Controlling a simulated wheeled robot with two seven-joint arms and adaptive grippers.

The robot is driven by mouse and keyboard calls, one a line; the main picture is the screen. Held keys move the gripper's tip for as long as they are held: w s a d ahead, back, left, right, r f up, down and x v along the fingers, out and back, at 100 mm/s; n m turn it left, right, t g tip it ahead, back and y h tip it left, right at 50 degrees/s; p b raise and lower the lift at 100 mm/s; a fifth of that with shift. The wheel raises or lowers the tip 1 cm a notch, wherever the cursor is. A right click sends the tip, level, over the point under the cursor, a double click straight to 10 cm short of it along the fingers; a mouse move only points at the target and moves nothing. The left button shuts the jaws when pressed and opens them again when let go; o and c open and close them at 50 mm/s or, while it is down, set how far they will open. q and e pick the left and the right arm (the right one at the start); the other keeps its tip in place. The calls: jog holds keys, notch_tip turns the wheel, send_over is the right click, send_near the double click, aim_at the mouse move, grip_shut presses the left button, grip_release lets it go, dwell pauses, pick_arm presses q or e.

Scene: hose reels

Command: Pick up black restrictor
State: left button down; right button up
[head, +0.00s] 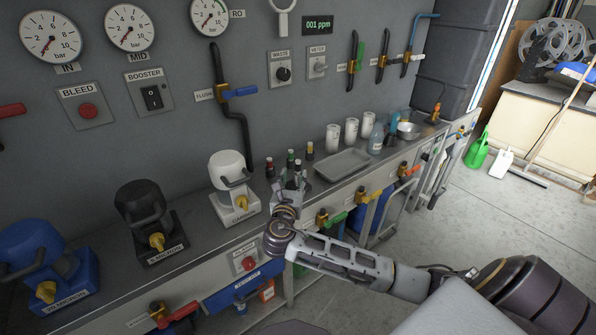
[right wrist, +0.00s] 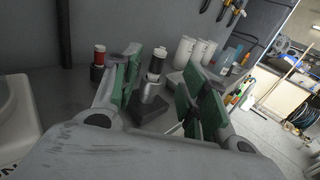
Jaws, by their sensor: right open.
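A restrictor with a silver body and a black-and-white top (right wrist: 154,68) stands upright on a dark block in the right wrist view. I take it to be the black one. My right gripper (right wrist: 163,60) is open, with its green-padded fingers to either side of this restrictor. I cannot tell whether they touch it. In the head view my right gripper (head: 288,184) is at the bench among the small restrictors and partly hides them. A red-topped restrictor (right wrist: 99,56) stands left of the fingers. My left gripper is not in view.
Green-topped (head: 290,158) and yellow-topped (head: 310,150) restrictors stand close behind my gripper. A metal tray (head: 342,165) lies to the right, with white cups (head: 351,131) behind it. A white filter housing (head: 231,178) stands to the left. The wall is close behind.

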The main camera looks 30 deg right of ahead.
aim_at(298, 164)
jog(key=x, duration=0.3)
jog(key=shift+w+d, duration=0.5)
jog(key=shift+w, duration=0.05)
pick_arm(q)
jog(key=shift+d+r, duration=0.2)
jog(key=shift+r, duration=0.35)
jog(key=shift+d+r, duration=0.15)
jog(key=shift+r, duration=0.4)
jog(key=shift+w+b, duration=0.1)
jog(key=shift+b, duration=0.2)
pick_arm(e)
jog(key=shift+w+d, duration=0.15)
jog(key=shift+w+d, duration=0.35)
jog(key=shift+w, duration=0.1)
jog(key=shift+w+d, duration=0.25)
jog(key=shift+b+x, duration=0.45)
jog(key=shift+x, duration=0.4)
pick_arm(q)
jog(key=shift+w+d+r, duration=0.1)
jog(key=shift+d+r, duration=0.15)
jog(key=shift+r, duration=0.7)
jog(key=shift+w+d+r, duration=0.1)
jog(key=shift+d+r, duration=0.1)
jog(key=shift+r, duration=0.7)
pick_arm(e)
jog(key=shift+w+d, duration=0.45)
jog(key=shift+w, duration=0.1)
